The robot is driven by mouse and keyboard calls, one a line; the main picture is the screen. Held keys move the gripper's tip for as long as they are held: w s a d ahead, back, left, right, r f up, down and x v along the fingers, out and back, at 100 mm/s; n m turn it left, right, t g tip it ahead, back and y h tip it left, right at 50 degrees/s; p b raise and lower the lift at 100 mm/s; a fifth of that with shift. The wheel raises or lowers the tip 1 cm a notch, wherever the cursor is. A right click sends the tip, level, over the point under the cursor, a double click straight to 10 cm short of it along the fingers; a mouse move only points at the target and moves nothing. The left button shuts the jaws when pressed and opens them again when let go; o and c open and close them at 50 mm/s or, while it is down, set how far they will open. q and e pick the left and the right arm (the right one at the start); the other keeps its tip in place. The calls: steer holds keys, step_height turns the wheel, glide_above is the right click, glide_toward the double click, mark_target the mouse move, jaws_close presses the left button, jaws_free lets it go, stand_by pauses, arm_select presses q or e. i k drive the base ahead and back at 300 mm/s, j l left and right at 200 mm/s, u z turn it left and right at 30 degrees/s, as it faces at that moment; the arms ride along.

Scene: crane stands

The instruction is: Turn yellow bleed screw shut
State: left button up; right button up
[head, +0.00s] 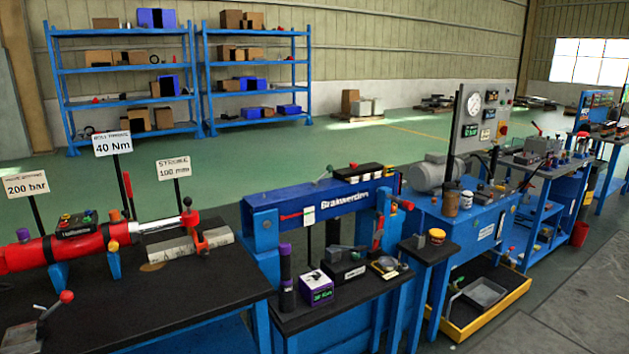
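Neither of my grippers shows in the head view. A red cylinder (78,246) lies along the black-topped bench at the left, with a silver rod (165,223) coming out of its right end. A small yellow-orange fitting (113,246) sits at the cylinder's right part, above a blue support; it may be the yellow bleed screw, but it is too small to tell how far it is turned. An orange knob (114,215) stands just above it.
Signs on posts, such as the 40 Nm sign (112,143), rise behind the cylinder. A red-knobbed lever (55,304) stands on the near bench. A blue press frame (320,201) and further benches stand to the right. Blue shelves (125,65) stand far back.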

mark_target(113, 246)
steer(key=u, duration=1.3)
